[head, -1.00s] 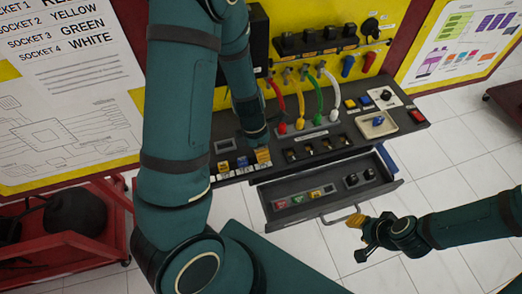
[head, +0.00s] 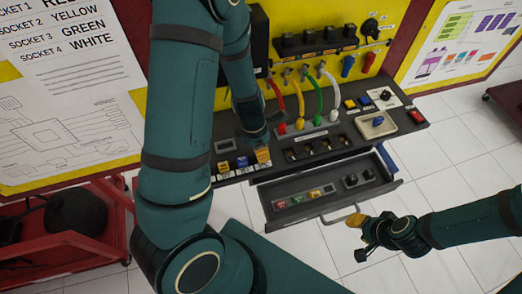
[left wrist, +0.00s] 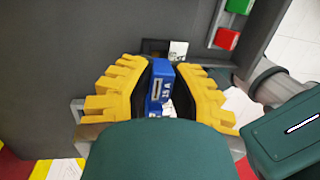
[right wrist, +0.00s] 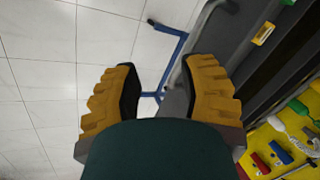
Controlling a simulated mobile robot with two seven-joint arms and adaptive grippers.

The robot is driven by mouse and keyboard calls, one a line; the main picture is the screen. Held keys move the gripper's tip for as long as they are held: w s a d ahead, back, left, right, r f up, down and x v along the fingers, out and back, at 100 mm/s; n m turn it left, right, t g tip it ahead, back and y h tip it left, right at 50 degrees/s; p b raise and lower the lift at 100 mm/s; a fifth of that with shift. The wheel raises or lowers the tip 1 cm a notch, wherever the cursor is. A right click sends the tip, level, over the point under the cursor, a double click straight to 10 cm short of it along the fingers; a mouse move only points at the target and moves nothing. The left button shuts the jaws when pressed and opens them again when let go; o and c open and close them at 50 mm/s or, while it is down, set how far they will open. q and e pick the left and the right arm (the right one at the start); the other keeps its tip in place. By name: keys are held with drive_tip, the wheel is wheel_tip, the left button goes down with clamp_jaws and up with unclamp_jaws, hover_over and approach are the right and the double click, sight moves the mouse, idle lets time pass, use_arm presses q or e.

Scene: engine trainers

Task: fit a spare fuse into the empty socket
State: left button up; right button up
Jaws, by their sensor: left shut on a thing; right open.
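My left gripper (left wrist: 160,95) is shut on a blue fuse (left wrist: 160,82) marked 15 A. In the left wrist view the fuse's far end is close to a dark opening (left wrist: 154,47) with a white label; I cannot tell whether they touch. In the head view the left gripper (head: 262,155) is low over the front left of the console (head: 400,103), partly hidden by its arm. A row of fuse sockets (head: 308,149) lies to its right. My right gripper (head: 356,221) is open and empty over the floor; it also shows in the right wrist view (right wrist: 160,95).
An open drawer (head: 262,190) juts out below the console, with red (head: 281,204), green (head: 297,199) and yellow (head: 314,193) pieces inside. Its handle (head: 340,215) is near my right gripper. Coloured cables (head: 318,98) arch above the sockets. A red cart (head: 60,255) stands left.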

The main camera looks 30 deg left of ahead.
use_arm(q)
drive_tip(key=shift+b+x, duration=0.65)
drive_tip(key=shift+x, duration=0.2)
idle(0.4)
drive_tip(key=o, duration=0.5)
drive_tip(key=shift+a, duration=0.2)
drive_tip(key=shift+r, duration=0.1)
drive_tip(key=p+v, duration=0.5)
drive_tip(key=shift+r+p, duration=0.2)
drive_tip(key=shift+p, duration=0.2)
drive_tip(key=shift+d, duration=0.1)
drive_tip(key=shift+d+v, duration=0.15)
drive_tip(key=shift+v, duration=0.6)
drive_tip(key=shift+d+v, duration=0.15)
drive_tip(key=shift+v, duration=0.6)
